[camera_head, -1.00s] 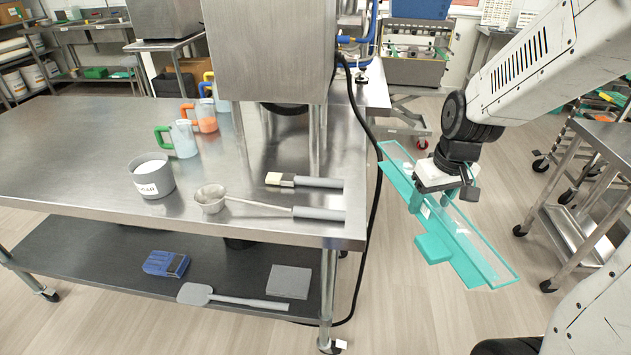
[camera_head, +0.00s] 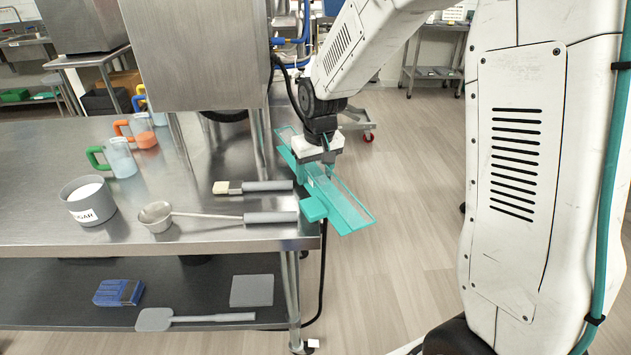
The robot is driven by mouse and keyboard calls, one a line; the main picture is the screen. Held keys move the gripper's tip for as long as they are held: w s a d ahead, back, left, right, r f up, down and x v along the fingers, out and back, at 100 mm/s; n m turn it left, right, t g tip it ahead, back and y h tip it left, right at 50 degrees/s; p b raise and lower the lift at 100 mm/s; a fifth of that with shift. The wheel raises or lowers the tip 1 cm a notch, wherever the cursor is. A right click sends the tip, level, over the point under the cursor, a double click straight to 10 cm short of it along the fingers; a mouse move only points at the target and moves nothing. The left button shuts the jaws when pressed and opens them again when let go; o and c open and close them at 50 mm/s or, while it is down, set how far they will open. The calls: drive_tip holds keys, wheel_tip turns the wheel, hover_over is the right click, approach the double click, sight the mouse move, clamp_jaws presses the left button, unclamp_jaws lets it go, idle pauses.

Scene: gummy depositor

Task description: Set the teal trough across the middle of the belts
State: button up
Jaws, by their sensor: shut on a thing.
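The teal trough (camera_head: 347,207) is long and narrow, with clear side walls and a teal block on its near side. My gripper (camera_head: 319,168) is shut on the trough near its middle, with the jaws reaching into it from above. The trough is held in the air by the right edge of the steel table, slanting from upper left to lower right. Part of it appears over the table's right end. I cannot make out the belts in this view.
The steel table (camera_head: 40,222) carries a sugar pot (camera_head: 88,201), a ladle (camera_head: 156,216), a brush (camera_head: 255,187) and jugs with coloured handles (camera_head: 113,158). A big steel machine (camera_head: 200,55) stands on it. A lower shelf (camera_head: 205,290) holds small items. Open floor lies right of the table.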

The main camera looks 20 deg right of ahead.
sight(317, 176)
drive_tip(key=shift+s+d+f, duration=0.1)
drive_tip(key=shift+f, duration=1.45)
drive_tip(key=shift+f, duration=0.15)
drive_tip(key=o, duration=1.4)
